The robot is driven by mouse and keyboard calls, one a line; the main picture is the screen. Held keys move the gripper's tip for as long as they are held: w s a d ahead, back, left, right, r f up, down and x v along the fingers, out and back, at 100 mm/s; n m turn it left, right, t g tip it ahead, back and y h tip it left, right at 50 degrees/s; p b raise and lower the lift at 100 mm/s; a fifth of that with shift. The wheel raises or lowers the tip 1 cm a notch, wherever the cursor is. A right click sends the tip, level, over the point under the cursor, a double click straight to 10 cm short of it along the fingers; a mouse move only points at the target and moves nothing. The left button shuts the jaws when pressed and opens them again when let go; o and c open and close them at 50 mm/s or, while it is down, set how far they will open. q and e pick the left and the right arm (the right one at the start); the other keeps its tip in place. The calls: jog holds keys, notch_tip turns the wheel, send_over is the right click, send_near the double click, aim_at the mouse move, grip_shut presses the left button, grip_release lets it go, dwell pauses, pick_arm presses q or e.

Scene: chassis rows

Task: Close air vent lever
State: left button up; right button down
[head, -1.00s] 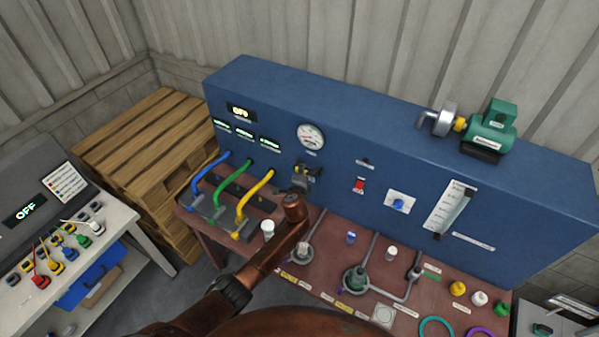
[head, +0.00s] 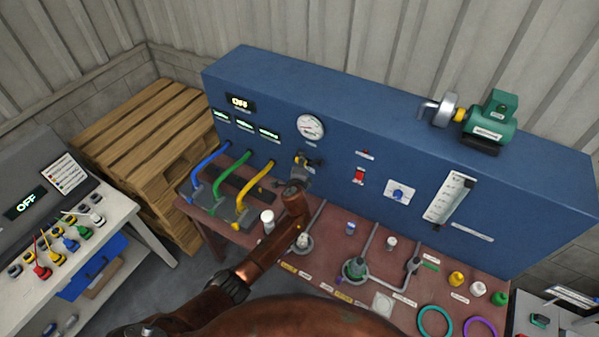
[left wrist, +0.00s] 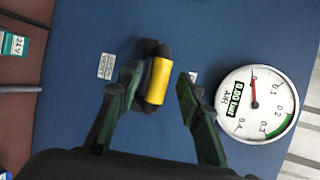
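The yellow lever handle (left wrist: 158,82) sits on a dark fitting on the blue panel, beside the round air gauge (left wrist: 257,104). I take it for the air vent lever; its small label (left wrist: 106,66) is hard to read. My left gripper (left wrist: 160,92) is open, with one dark finger on each side of the yellow handle. The left finger is close to the handle, contact unclear; a gap shows on the right. In the head view my left gripper (head: 305,168) is at the panel below the gauge (head: 310,127) and partly hides the lever. My right gripper is not in view.
Blue, green and yellow hoses (head: 254,190) run from the panel to the table left of my arm. A white-capped bottle (head: 267,218) stands close to my forearm. A red switch (head: 359,176) and a blue knob (head: 398,194) are on the panel to the right.

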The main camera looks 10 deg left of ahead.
pick_arm(q)
jog(key=v, duration=1)
jog(key=shift+s, duration=0.25)
